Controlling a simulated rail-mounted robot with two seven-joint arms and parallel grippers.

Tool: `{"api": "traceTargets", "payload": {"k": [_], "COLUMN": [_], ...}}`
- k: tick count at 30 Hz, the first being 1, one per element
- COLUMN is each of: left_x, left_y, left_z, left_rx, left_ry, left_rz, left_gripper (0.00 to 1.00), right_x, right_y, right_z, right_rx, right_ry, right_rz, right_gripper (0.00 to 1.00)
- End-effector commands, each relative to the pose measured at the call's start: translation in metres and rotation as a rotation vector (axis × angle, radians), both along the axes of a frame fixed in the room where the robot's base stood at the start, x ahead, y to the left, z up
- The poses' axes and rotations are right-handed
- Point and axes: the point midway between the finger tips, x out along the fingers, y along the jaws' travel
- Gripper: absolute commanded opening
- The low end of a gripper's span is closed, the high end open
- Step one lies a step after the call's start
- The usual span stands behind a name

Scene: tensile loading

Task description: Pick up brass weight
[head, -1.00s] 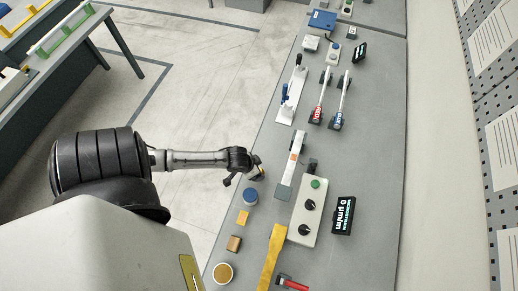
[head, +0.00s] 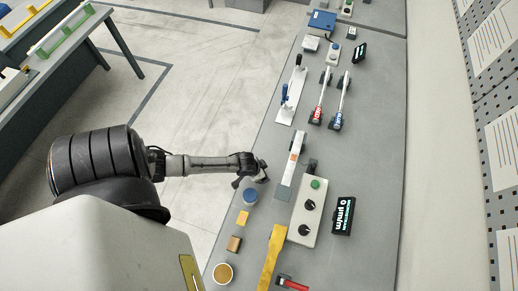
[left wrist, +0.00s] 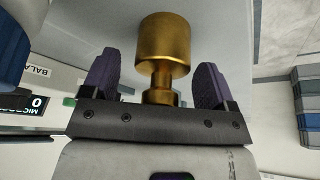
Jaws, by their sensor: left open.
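The brass weight (left wrist: 163,45) is a gold cylinder with a narrower neck and a small round base or knob. In the left wrist view its neck lies between the two dark purple fingers of my left gripper (left wrist: 157,78), with a gap on each side. The fingers are open and do not visibly grip it. In the head view my left gripper (head: 258,172) is at the near edge of the grey bench, and the weight there is hidden or too small to make out. My right gripper is not in view.
A lever device (head: 290,165) and a control box (head: 311,212) are just right of my gripper.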

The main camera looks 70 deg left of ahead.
Motion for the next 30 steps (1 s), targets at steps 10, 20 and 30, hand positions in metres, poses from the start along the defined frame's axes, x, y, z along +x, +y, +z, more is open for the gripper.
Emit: {"api": "traceTargets", "payload": {"k": [10,20,30], "left_x": [0.0000,-0.0001,0.0011], "left_y": [0.0001,0.0001,0.0002], "left_z": [0.0003,0.0003,0.0015], "left_rx": [0.000,0.000,0.000], "left_ry": [0.000,0.000,-0.003], "left_rz": [0.000,0.000,0.000], "left_gripper": [0.60,0.28,0.01], "right_x": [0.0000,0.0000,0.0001], "right_y": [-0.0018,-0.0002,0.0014], "right_z": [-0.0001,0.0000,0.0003], "right_rx": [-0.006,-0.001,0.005], "right_ry": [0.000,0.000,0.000], "right_rz": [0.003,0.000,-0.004], "right_gripper": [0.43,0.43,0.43]}}
